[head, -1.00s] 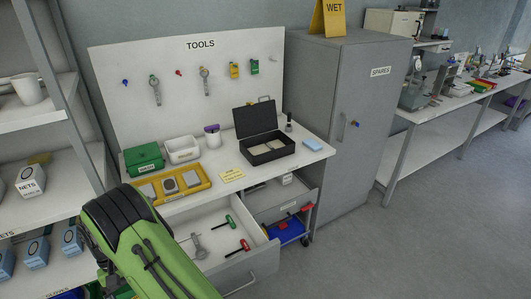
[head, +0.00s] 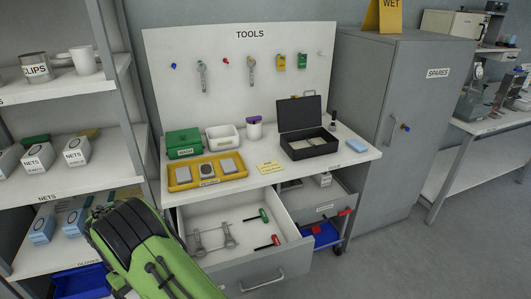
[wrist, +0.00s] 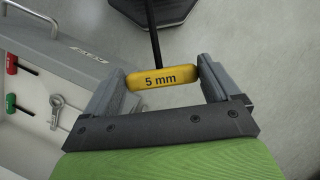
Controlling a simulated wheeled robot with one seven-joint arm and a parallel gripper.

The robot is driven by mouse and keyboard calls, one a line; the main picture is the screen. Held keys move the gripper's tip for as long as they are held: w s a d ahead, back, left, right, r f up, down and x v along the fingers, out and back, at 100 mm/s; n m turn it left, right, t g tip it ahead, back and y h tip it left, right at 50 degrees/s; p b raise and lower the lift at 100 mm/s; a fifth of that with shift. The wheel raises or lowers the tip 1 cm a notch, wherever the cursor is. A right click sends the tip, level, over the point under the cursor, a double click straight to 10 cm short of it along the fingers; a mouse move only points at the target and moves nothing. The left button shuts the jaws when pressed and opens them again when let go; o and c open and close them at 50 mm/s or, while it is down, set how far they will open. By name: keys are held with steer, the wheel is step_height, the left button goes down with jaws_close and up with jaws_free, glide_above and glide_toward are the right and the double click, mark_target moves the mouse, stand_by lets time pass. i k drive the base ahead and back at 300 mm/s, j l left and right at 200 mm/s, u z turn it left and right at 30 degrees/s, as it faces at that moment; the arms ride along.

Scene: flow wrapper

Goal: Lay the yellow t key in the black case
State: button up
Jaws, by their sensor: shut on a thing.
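In the wrist view my gripper (wrist: 163,80) is shut on the yellow t key (wrist: 150,79), whose handle reads "5 mm". The key's dark shaft points away from the gripper, toward the top of the picture. In the head view my green arm fills the lower left; the gripper and the key are hidden there. The black case (head: 309,144) stands open on the bench at the right, its lid raised at the back. Some pale flat shapes lie inside it.
The open drawer (head: 272,268) below the bench holds wrenches, a green t key (head: 258,216) and a red t key (head: 267,241). A yellow tray (head: 192,185), a green box (head: 184,143) and a white bin (head: 222,138) stand left of the case. A blue block (head: 357,146) lies right of it.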

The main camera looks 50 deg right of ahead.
mark_target(294, 147)
steer(key=k+l+u, duration=0.15)
steer(key=u, duration=0.3)
steer(key=k+l+u, duration=0.15)
steer(key=u, duration=0.3)
steer(key=k+l+u, duration=0.15)
steer(key=u, duration=0.25)
steer(key=k+u, duration=0.2)
steer(key=u, duration=0.25)
steer(key=k+l+u, duration=0.1)
steer(key=k+u, duration=0.9)
steer(key=u, duration=0.15)
steer(key=k+j+u, duration=0.15)
steer(key=k+u, duration=0.5)
steer(key=u, duration=0.3)
steer(key=k+z, duration=0.1)
steer(key=z, duration=0.35)
steer(key=l+z, duration=0.1)
steer(key=z, duration=0.35)
steer(key=k+l+z, duration=0.1)
steer(key=z, duration=0.4)
steer(key=l+z, duration=0.15)
steer(key=z, duration=0.3)
steer(key=k+l+z, duration=0.1)
steer(key=z, duration=0.35)
steer(key=l+z, duration=0.2)
steer(key=z, duration=0.25)
